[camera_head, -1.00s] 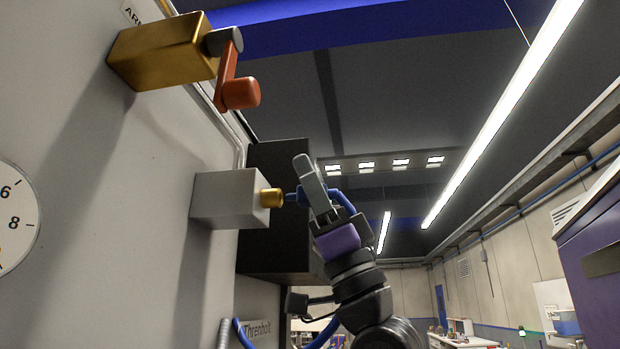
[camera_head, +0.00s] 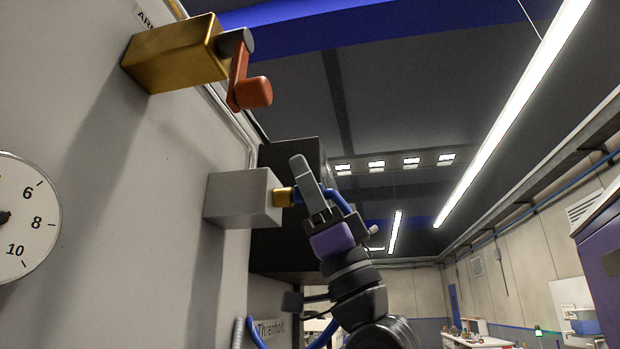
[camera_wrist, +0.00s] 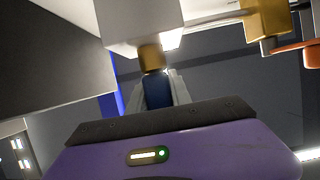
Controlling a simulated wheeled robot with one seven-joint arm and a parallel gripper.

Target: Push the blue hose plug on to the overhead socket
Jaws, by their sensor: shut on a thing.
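The overhead socket is a brass fitting (camera_head: 283,197) on the end of a grey box (camera_head: 240,199) fixed to the wall panel. My gripper (camera_head: 302,185) is right beside it, shut on the blue hose plug (camera_head: 297,197). In the wrist view the blue plug (camera_wrist: 157,91) sits between my fingers, in line with the brass socket (camera_wrist: 151,58) and touching or nearly touching it. I cannot tell whether it is fully seated. The blue hose (camera_head: 341,199) curves away behind my gripper.
A brass block (camera_head: 175,55) with a red lever (camera_head: 250,88) juts out above and to the left. A black box (camera_head: 289,235) stands behind the socket. A dial gauge (camera_head: 25,218) is at far left. Open room lies to the right.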

